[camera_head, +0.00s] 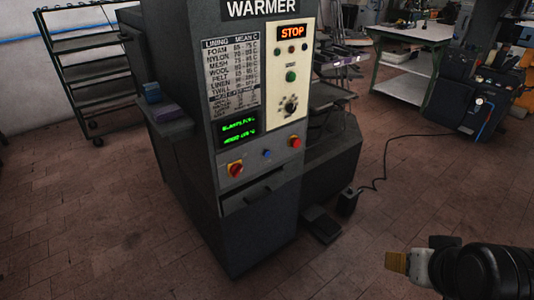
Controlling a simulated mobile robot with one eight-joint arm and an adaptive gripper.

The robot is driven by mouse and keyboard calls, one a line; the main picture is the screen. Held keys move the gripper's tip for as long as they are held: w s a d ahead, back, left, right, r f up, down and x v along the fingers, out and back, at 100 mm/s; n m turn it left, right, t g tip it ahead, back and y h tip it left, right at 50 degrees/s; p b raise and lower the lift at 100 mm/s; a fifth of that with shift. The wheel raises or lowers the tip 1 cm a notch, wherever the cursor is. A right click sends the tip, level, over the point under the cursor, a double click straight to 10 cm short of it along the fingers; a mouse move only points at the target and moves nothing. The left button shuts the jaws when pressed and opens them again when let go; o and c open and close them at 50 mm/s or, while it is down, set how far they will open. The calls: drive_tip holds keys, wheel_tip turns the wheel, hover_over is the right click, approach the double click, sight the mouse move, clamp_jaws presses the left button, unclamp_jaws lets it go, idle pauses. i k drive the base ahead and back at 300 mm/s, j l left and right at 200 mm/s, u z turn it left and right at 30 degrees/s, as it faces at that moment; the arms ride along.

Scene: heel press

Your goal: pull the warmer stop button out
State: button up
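The warmer (230,225) is a tall dark cabinet in the middle of the view, with "WARMER" across its top. A red round button (295,142), which looks like the stop button, sits at the lower right of its front. I cannot tell from here whether it is pressed in or out. A sign reading "STOP" (292,31) is lit orange near the top of the panel. My gripper (397,262) is at the lower right, low over the floor and well away from the warmer. Its fingers are seen edge-on, and nothing shows in them.
A red and yellow rotary switch (235,169) and a blue button (267,154) are near the red button. A dark knob (290,105) and green button (291,76) sit above. A foot pedal (322,224) and cable (385,160) lie on the floor. Floor before my arm is clear.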

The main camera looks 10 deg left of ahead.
sight(296, 142)
drive_tip(key=i+j, duration=0.25)
drive_tip(key=i, duration=0.15)
drive_tip(key=i+j+z, duration=0.1)
drive_tip(key=i+j, duration=0.15)
drive_tip(key=i, duration=0.15)
